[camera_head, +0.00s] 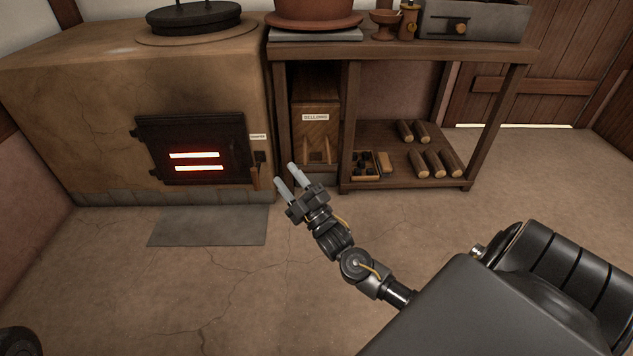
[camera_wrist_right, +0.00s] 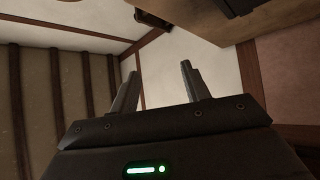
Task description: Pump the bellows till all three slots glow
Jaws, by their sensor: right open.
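The bellows (camera_head: 315,118) is a wooden box with a white label, standing on the shelf unit's left bay. A pale wooden handle-like piece (camera_head: 325,150) shows low on its front. The dark stove door (camera_head: 225,140) is shut; two slots in it, an upper (camera_head: 193,155) and a lower (camera_head: 199,168), glow bright orange-white. I cannot make out a third slot. My right gripper (camera_head: 285,173) is open and empty, in front of the bellows' lower left in the head view. Its two fingers also show in the right wrist view (camera_wrist_right: 160,75), apart, with walls behind. My left gripper is out of view.
The wooden shelf unit (camera_head: 400,52) holds several logs (camera_head: 435,163) and a small box (camera_head: 365,165). A grey floor plate (camera_head: 210,225) lies before the stove.

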